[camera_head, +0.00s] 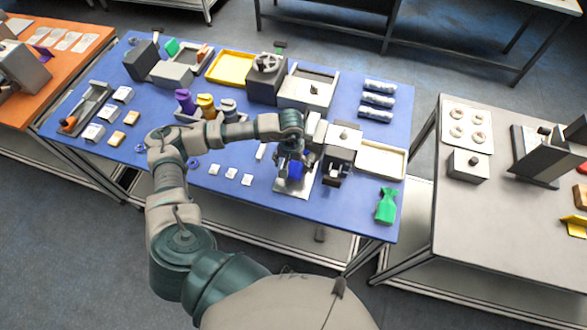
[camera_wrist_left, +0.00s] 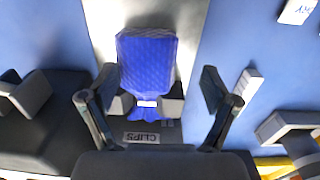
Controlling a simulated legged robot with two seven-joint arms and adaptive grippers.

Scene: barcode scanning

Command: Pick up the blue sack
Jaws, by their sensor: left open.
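The blue sack (camera_head: 296,168) lies on a light metal plate (camera_head: 292,189) near the front middle of the blue table. In the left wrist view the blue sack (camera_wrist_left: 147,62) shows a quilted surface, a narrow neck and a small white label. My left gripper (camera_head: 291,158) is over the sack and hides part of it in the head view. In the left wrist view the left gripper (camera_wrist_left: 158,100) is open, with a finger on each side of the sack's neck. I cannot tell whether the fingers touch it. My right gripper is not in view.
A grey machine (camera_head: 341,150) stands just right of my left gripper. A green sack (camera_head: 386,206) lies at the table's front right corner. Small white boxes (camera_head: 230,172) lie to the left. A yellow tray (camera_head: 231,67) is at the back. A box marked "CLIPS" (camera_wrist_left: 142,137) is near the fingers.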

